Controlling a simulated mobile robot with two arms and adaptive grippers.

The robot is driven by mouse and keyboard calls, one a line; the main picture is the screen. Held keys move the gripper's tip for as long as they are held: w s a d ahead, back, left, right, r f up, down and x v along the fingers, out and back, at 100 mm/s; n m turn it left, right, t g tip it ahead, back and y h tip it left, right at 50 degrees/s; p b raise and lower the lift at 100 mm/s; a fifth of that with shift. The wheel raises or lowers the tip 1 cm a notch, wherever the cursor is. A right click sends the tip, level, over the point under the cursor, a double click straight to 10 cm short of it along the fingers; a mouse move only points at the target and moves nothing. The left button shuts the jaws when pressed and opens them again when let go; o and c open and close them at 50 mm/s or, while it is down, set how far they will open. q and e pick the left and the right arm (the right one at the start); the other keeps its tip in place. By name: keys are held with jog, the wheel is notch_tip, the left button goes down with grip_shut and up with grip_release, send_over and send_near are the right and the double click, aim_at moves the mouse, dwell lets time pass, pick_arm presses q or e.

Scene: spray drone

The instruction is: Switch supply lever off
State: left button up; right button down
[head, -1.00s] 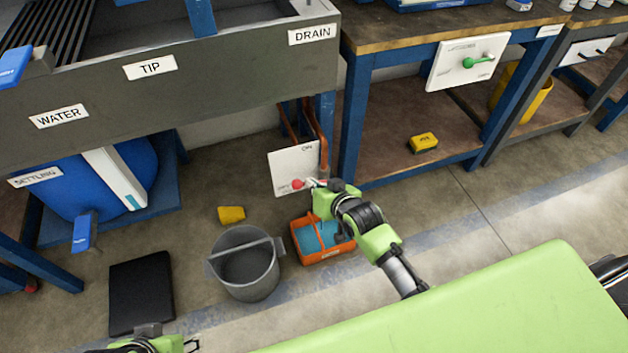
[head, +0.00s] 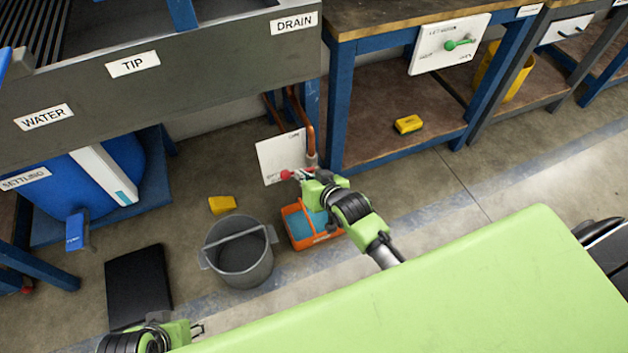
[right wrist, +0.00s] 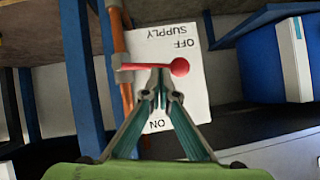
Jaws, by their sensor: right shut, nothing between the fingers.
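The supply lever is a red arm with a round red knob (head: 286,174) on a white panel (head: 276,156) below the sink. In the right wrist view the lever (right wrist: 180,67) lies across the panel, which reads upside down, with its knob near the OFF and SUPPLY lettering and the ON mark farther below. My right gripper (right wrist: 160,72) is shut and empty, its tips at the lever between pivot and knob; I cannot tell whether they touch. It also shows in the head view (head: 303,174). My left gripper (head: 199,328) is at the bottom, open and empty, away from the lever.
Copper pipes (head: 308,125) run beside the panel, near a blue bench leg (head: 336,110). Below stand an orange caddy (head: 298,240) and a grey bucket (head: 240,262). A yellow block (head: 222,204) lies on the floor. Another panel with a green lever (head: 458,44) is on the right bench.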

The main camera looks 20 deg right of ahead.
jog(key=v, duration=1)
jog(key=shift+s+r, duration=0.15)
jog(key=shift+s, duration=0.05)
